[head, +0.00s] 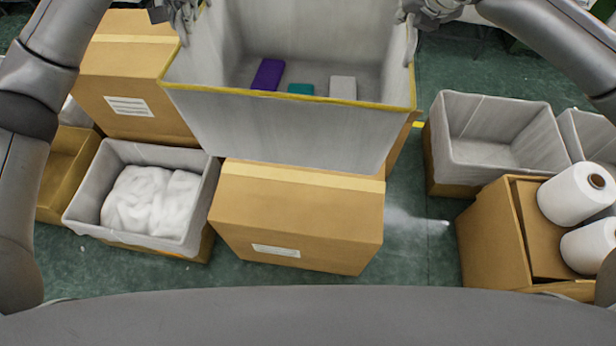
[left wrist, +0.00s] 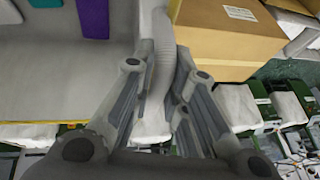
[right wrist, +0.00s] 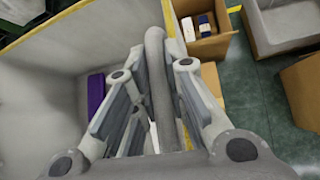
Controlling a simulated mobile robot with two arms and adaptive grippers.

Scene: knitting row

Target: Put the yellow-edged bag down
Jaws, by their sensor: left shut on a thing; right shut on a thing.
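The yellow-edged bag (head: 290,125) is a grey, open-topped bag with a yellow rim, at the top middle of the head view. Purple (head: 267,74), teal (head: 300,89) and pale grey (head: 343,87) pieces lie inside. My left gripper (head: 182,18) is shut on its left side and my right gripper (head: 408,20) on its right side. The wrist views show a thick grey roll of the bag between the fingers, in the left (left wrist: 162,50) and the right (right wrist: 157,75). The bag's underside is hidden, so I cannot tell whether it touches anything below.
A closed carton (head: 295,215) stands in front of the bag. Left are another carton (head: 135,70) and a lined box (head: 82,213) of white material. Right are an empty lined box (head: 440,135) and a carton (head: 490,240) with white cones (head: 575,195). Green floor (head: 420,255) shows between.

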